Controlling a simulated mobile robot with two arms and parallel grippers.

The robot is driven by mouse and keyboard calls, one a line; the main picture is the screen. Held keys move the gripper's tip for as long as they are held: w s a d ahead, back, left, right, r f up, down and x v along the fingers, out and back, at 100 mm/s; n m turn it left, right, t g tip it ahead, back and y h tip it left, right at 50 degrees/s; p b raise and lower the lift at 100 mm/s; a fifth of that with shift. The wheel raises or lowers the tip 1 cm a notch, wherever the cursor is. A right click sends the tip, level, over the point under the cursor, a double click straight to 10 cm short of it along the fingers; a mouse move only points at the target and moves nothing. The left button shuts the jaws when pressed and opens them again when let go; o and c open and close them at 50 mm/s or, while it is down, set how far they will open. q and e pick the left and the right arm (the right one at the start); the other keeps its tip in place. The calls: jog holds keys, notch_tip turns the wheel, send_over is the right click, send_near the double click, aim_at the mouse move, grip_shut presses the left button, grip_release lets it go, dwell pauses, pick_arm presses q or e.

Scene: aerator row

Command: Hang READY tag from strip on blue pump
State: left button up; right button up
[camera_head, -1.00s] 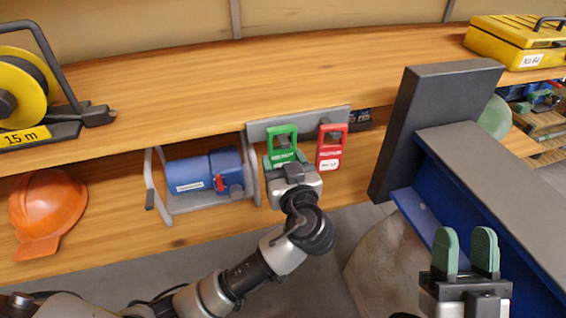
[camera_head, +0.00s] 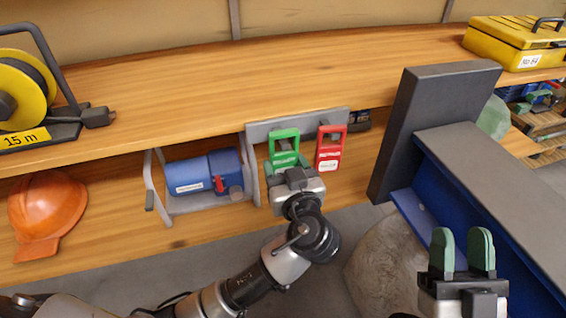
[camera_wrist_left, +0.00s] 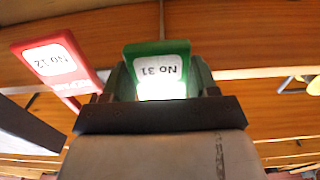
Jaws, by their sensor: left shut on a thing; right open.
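A green tag (camera_head: 284,150) with an open loop at its top is in front of the grey strip (camera_head: 262,130) under the shelf edge. My left gripper (camera_head: 287,168) is shut on its lower part; I cannot tell whether the loop is clear of its peg. In the left wrist view the green tag (camera_wrist_left: 158,68) shows a white "No 31" label, upside down. A red tag (camera_head: 329,155) hangs on the strip to its right. The blue pump (camera_head: 187,176) lies left of the gripper, with a red lever on it. My right gripper (camera_head: 463,252) is open and empty, lower right.
A grey frame (camera_head: 160,190) surrounds the pump, its right upright close to the left gripper. A dark upright panel (camera_head: 415,125) and blue beam stand to the right.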

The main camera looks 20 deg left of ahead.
pick_arm(q)
jog(key=v, duration=0.6)
jog(key=shift+s+d, duration=0.25)
jog(key=shift+s, duration=0.05)
pick_arm(e)
jog(key=shift+s+r+t+y, duration=0.4)
jog(key=shift+s+r+t, duration=0.2)
jog(key=shift+s, duration=0.05)
dwell(0.4)
